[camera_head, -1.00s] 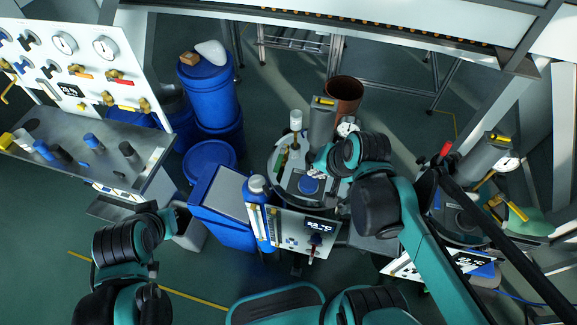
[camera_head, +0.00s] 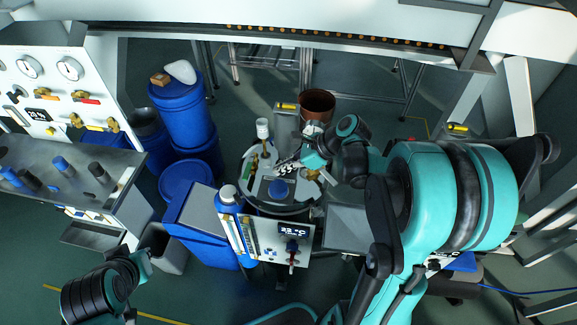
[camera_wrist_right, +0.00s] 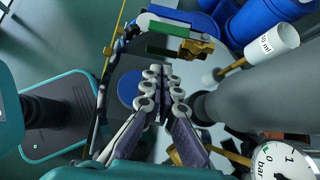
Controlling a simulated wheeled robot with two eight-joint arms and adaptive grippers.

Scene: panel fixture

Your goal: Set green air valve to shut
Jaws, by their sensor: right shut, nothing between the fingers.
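The green air valve shows in the right wrist view as a green handle (camera_wrist_right: 168,53) beside a brass body (camera_wrist_right: 197,47), above my fingertips in the picture. In the head view its green handle (camera_head: 254,162) is small, on the left side of the round vessel lid (camera_head: 252,188). My right gripper (camera_head: 288,164) is over the lid, to the right of the handle. In the right wrist view the right gripper's fingers (camera_wrist_right: 163,78) are together and empty, with a visible gap to the handle. My left gripper (camera_head: 143,262) is low at the left, far from the valve; its fingers are unclear.
A grey cylinder (camera_head: 286,124) stands on the lid; it is close beside the right fingers in the wrist view (camera_wrist_right: 245,103). A pressure gauge (camera_wrist_right: 284,163) and white cup (camera_wrist_right: 278,38) are nearby. A display panel (camera_head: 268,240) is in front; blue drums (camera_head: 183,110) stand left.

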